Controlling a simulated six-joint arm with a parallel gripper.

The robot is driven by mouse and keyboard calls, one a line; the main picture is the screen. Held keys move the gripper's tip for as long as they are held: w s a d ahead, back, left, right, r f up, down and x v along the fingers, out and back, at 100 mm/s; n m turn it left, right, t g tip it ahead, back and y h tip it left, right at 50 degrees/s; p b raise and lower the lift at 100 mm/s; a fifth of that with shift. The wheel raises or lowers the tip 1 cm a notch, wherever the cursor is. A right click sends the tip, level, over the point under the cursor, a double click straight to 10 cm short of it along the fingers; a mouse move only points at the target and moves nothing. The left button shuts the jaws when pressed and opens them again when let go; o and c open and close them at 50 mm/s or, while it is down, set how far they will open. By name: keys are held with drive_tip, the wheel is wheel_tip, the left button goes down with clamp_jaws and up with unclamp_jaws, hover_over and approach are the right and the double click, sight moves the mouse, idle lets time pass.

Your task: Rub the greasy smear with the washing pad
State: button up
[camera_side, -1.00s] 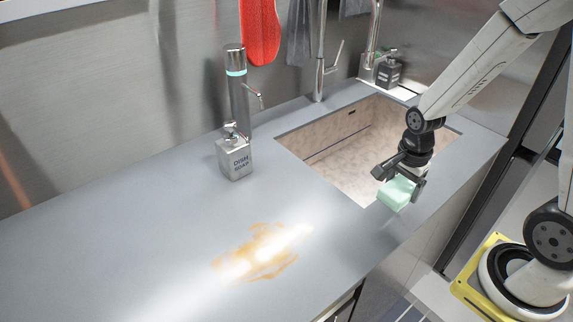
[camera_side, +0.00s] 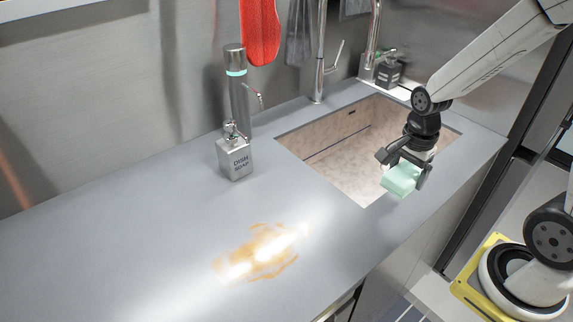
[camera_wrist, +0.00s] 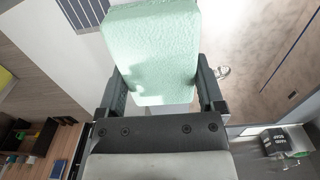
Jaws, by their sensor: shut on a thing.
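The washing pad (camera_side: 400,180) is a pale green block. My gripper (camera_side: 404,171) is shut on it and holds it in the air near the front right edge of the sink. In the wrist view the pad (camera_wrist: 153,50) sits between the two dark fingers (camera_wrist: 163,90). The greasy smear (camera_side: 262,252) is an orange-brown streaky patch on the grey counter, left of and nearer than the sink. Glare covers part of it. The pad is apart from the smear, to its upper right in the side view.
A dish soap bottle (camera_side: 235,157) and a tall dispenser (camera_side: 238,92) stand between the smear and the wall. The sink basin (camera_side: 340,150) is open beside my gripper, with faucets behind. A dark bottle (camera_side: 389,71) stands at the back. The counter (camera_side: 130,225) around the smear is clear.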

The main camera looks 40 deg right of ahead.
drive_tip(key=o, duration=0.7)
drive_tip(key=c, duration=0.5)
drive_tip(key=shift+o, duration=0.2)
drive_tip(key=shift+w+a, duration=0.4)
drive_tip(key=shift+w, duration=0.05)
drive_tip(key=w+a+n, duration=0.2)
drive_tip(key=w+a, duration=0.3)
drive_tip(key=a, duration=0.4)
drive_tip(key=w+a+n, duration=0.3)
drive_tip(key=w+a, duration=0.2)
drive_tip(key=a, duration=0.3)
drive_tip(key=s+a+f+n, duration=0.1)
drive_tip(key=a+n, duration=0.1)
drive_tip(key=a, duration=0.9)
drive_tip(key=s+a+f+n, duration=0.1)
drive_tip(key=s+a+n, duration=0.1)
drive_tip(key=a, duration=0.9)
drive_tip(key=shift+a, duration=0.25)
